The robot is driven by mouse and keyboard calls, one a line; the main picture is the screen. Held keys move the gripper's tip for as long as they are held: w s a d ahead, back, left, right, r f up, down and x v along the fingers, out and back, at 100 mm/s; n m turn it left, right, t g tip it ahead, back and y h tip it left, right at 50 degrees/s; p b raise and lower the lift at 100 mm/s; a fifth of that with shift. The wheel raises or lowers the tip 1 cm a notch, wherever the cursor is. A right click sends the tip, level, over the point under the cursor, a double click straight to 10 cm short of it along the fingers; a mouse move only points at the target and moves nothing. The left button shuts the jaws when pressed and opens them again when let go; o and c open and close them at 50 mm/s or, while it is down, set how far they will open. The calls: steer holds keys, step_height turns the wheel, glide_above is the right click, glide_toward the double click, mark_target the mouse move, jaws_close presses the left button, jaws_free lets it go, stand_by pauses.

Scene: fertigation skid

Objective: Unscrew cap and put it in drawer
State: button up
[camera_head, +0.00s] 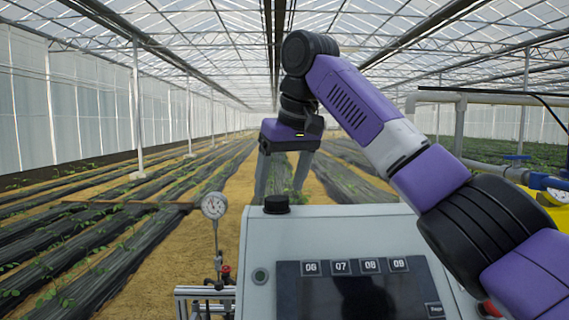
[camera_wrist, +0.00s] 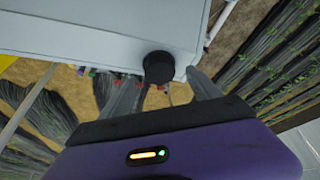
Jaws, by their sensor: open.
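A black round cap (camera_head: 276,204) sits on top of the grey cabinet (camera_head: 340,225), near its left end. It also shows in the wrist view (camera_wrist: 158,67), at the edge of the cabinet's top. My gripper (camera_head: 279,190) is open and points down, above or behind the cap. In the wrist view, its two grey fingers (camera_wrist: 160,90) are spread, with the cap between and slightly beyond them in the picture. I cannot tell the exact gap; nothing is held. No drawer can be made out in either view.
The cabinet front carries a dark screen panel (camera_head: 362,292) with numbered labels. A pressure gauge (camera_head: 214,206) on a thin pipe stands left of the cabinet. A metal frame (camera_head: 203,293) is at lower left. Pipes with blue fittings (camera_head: 540,181) run at right. Crop rows fill the background.

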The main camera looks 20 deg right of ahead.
mark_target(277, 198)
steer(key=shift+x, duration=1.5)
steer(key=c, duration=1.4)
steer(key=shift+d+n+y, duration=0.1)
steer(key=shift+n+y, duration=0.4)
steer(key=shift+n, duration=1)
steer(key=shift+r, duration=0.15)
steer(key=shift+r, duration=1.6)
steer(key=shift+r, duration=0.1)
steer(key=shift+r, duration=1.4)
